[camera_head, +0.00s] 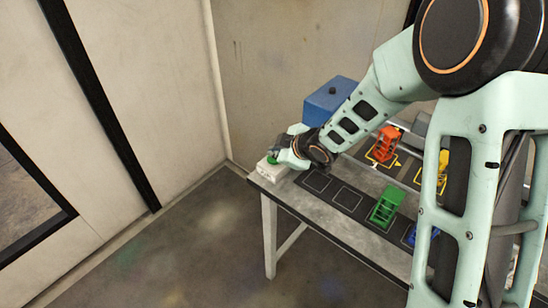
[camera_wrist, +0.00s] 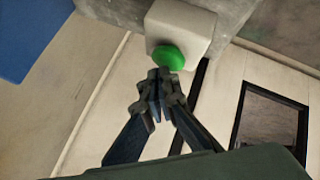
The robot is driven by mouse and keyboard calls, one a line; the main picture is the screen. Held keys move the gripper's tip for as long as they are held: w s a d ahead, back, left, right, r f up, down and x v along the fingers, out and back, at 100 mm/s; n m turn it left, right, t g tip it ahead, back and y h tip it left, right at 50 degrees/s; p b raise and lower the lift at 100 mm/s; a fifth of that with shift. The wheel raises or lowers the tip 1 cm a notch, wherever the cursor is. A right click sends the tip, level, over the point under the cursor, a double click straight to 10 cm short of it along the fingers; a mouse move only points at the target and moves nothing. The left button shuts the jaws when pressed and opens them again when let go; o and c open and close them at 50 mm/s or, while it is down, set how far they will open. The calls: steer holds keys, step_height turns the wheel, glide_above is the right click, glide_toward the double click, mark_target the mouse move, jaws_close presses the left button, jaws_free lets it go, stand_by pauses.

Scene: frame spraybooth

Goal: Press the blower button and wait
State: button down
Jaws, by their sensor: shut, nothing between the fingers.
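The blower button is a round green dome on a white box. In the wrist view the green button (camera_wrist: 168,57) sits on the white box (camera_wrist: 192,22) at the top centre. My gripper (camera_wrist: 160,76) is shut and empty, its fingertips at the lower edge of the button; I cannot tell whether they touch or press it. In the head view the white box (camera_head: 267,172) is at the table's left corner, and the green button (camera_head: 272,160) is partly hidden by my gripper (camera_head: 279,155).
The table (camera_head: 262,188) carries a blue box (camera_head: 330,101) behind my arm and small frames: orange (camera_head: 384,145), green (camera_head: 387,206), yellow (camera_head: 442,168) and blue (camera_head: 422,236). Outlined slots lie on a dark strip (camera_head: 348,198). Walls stand behind and left; the floor in front is clear.

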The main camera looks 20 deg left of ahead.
steer(key=shift+f+b, duration=0.5)
steer(key=shift+r, duration=0.1)
stand_by(0.5)
steer(key=shift+r+p, duration=0.95)
steer(key=shift+r+p, duration=2.2)
steer(key=shift+r, duration=0.3)
stand_by(2.6)
